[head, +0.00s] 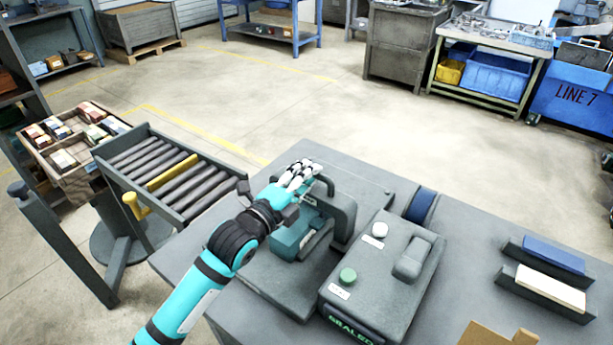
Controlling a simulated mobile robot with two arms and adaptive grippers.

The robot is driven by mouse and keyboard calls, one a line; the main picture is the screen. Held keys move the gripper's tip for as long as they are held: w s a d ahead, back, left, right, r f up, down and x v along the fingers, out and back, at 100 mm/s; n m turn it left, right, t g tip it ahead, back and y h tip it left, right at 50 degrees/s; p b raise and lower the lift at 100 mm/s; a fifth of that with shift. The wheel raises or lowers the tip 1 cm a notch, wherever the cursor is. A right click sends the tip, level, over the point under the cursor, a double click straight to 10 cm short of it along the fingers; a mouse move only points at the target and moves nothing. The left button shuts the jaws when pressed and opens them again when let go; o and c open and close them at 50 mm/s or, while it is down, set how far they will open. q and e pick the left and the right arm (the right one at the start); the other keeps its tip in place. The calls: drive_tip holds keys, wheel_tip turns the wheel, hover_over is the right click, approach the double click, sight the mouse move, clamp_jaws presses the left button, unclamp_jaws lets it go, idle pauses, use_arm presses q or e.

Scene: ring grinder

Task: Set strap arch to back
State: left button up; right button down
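The dark grey strap arch (345,212) stands on the grey machine table (258,268), beside a teal block (296,238) at its foot. My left gripper (302,170) reaches in from the lower left. Its white fingers are at the far upper end of the arch, close to it or touching it. The finger gap is too small and partly hidden, so I cannot tell if it is shut on the arch. My forearm covers the left side of the arch and block. My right gripper is out of view.
A grey control box (372,290) with green and white buttons and a lever stands right of the arch. Two card holders (545,285) sit at the right. A roller conveyor (172,172) with a yellow roller adjoins the left. Open floor lies behind.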

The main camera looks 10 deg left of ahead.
use_arm(q)
clamp_jaws()
drive_tip(key=shift+w, duration=0.1)
